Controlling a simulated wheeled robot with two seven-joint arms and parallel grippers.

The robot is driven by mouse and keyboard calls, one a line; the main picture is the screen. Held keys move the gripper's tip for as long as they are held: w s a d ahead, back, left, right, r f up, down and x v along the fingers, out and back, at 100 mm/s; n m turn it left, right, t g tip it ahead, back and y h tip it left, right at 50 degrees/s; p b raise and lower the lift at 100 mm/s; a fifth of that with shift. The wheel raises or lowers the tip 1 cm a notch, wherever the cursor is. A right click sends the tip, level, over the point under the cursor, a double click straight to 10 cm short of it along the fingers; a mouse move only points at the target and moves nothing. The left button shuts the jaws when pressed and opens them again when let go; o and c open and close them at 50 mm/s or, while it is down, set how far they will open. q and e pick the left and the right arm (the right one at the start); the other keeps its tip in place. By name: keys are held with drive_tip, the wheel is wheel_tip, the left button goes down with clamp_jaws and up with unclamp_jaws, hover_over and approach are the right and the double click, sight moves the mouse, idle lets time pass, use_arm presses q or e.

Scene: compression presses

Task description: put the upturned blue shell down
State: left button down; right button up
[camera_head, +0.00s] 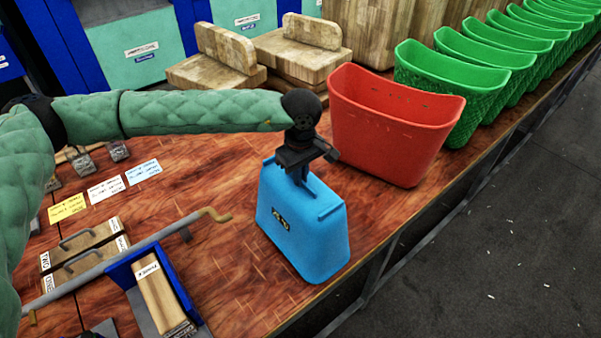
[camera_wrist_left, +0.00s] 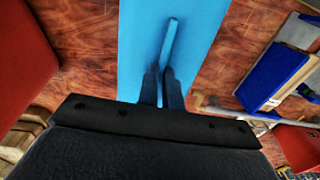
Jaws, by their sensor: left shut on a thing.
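The blue shell (camera_head: 302,232) is upside down, its closed base with raised ribs facing up, near the table's right edge in the head view. My left gripper (camera_head: 303,172) is above it, shut on a rib on its top. In the left wrist view the blue shell (camera_wrist_left: 135,40) fills the upper middle, and my left gripper's fingers (camera_wrist_left: 163,85) close on the rib. The shell's lower rim is at or just above the wooden table (camera_head: 225,270); I cannot tell whether it touches. My right gripper is not in view.
A red bin (camera_head: 390,125) stands close behind the shell on the right. Wooden blocks (camera_head: 215,60) are at the back. A blue-sided holder (camera_head: 155,290) and a metal bar (camera_head: 120,262) lie to the left.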

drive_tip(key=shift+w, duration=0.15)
use_arm(q)
drive_tip(key=shift+f, duration=0.1)
drive_tip(key=c, duration=1.6)
unclamp_jaws()
drive_tip(key=shift+o, duration=0.2)
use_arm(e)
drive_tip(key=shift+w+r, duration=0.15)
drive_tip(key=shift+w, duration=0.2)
use_arm(q)
drive_tip(key=shift+r, duration=0.2)
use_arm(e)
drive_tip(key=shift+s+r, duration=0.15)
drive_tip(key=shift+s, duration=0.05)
